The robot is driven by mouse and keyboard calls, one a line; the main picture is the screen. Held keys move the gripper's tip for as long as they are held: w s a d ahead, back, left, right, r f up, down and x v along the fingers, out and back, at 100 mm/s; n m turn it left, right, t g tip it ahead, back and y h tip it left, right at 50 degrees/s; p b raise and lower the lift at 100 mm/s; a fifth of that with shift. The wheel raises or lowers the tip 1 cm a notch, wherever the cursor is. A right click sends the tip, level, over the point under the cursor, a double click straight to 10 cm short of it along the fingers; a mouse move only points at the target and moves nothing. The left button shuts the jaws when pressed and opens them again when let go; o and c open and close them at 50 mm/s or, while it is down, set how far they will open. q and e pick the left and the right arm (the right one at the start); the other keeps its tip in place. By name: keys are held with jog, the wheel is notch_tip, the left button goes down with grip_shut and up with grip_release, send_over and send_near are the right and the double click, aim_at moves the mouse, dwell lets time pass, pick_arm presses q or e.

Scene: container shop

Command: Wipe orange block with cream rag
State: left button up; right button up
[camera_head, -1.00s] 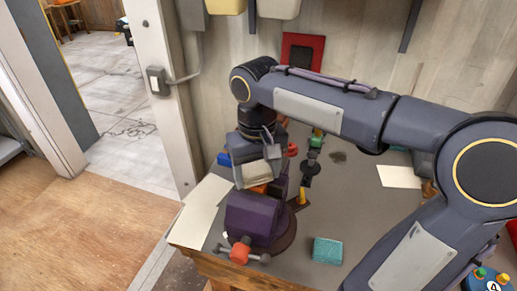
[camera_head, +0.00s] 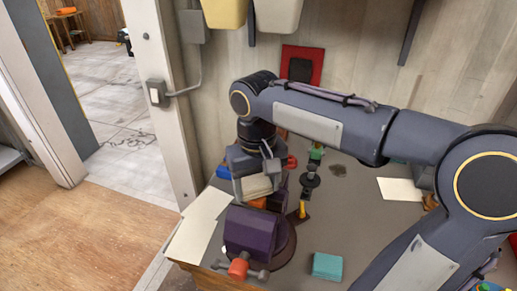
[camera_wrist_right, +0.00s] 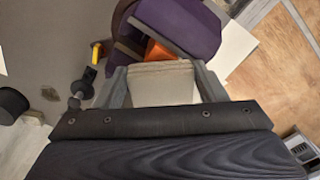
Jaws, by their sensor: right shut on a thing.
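My right gripper (camera_head: 256,177) is shut on the cream rag (camera_head: 257,187), which looks like a folded pad between the two fingers. The rag also fills the gap between the fingers in the right wrist view (camera_wrist_right: 162,85). The orange block (camera_head: 258,203) sits at the purple vise (camera_head: 250,230), just in front of the rag and mostly hidden. In the right wrist view the orange block (camera_wrist_right: 160,52) shows just beyond the rag's edge. I cannot tell whether the rag touches it. My left gripper is not in view.
The vise stands on a grey workbench (camera_head: 345,215) with a red-ended handle (camera_head: 238,268) at its front. A teal block (camera_head: 327,266) lies to the right. White sheets (camera_head: 200,226) lie at the bench's left edge. A red frame (camera_head: 302,62) is on the back wall.

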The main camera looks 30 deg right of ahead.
jog(key=r, duration=0.1)
jog(key=r+p, duration=0.2)
jog(key=r, duration=0.1)
jog(key=shift+s+a+r, duration=0.1)
jog(key=shift+s+a, duration=0.15)
jog(key=shift+w+d+r+p, duration=0.15)
jog(key=shift+r+p, duration=0.5)
jog(key=shift+p, duration=0.1)
jog(key=shift+r+p, duration=0.3)
jog(key=shift+r, duration=0.9)
